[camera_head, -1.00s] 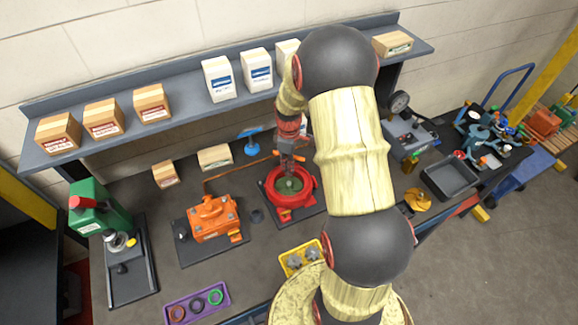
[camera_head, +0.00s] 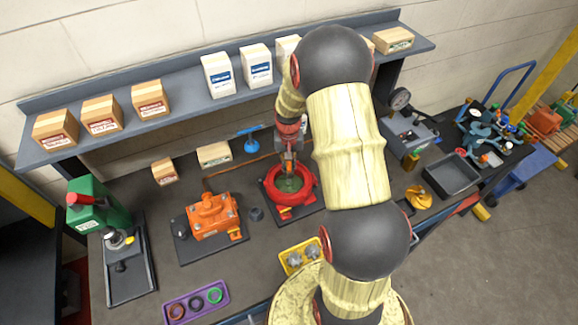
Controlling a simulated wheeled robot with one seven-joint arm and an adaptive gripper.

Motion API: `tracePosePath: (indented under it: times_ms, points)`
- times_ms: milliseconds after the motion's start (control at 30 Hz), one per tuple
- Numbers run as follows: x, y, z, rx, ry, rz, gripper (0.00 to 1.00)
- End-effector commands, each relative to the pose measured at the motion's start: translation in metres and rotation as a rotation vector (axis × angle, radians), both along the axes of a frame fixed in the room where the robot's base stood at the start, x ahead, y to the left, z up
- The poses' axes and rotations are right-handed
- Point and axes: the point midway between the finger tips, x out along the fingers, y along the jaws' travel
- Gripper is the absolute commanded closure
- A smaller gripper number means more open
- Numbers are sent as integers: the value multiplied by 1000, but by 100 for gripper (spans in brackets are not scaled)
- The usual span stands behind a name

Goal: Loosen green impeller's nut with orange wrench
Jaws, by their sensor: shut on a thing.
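The green impeller (camera_head: 288,184) sits inside a round red housing (camera_head: 309,193) on a dark base plate. Its nut is at the middle, largely hidden by my gripper. My gripper (camera_head: 289,167) points down over the middle of the housing, with its fingertips low at the impeller. It is shut on the orange wrench, which is too small and covered to make out clearly. I cannot tell whether the wrench is seated on the nut.
An orange pump (camera_head: 212,215) stands on a plate to the left. A yellow tray (camera_head: 293,270) with metal parts is in front. A purple tray (camera_head: 182,308) holds rings. A thin brownish bar (camera_head: 235,167) lies behind. A shelf (camera_head: 190,80) with boxes runs along the back.

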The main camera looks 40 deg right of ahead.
Motion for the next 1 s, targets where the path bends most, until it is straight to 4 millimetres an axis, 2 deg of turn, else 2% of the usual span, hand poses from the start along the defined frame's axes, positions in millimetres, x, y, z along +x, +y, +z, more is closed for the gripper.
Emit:
tracePosePath:
  times_ms: [700,1000]
  points:
    - [0,0,-12,-1,-1,-903,100]
    - [0,0,-14,-1,-1,-1135,100]
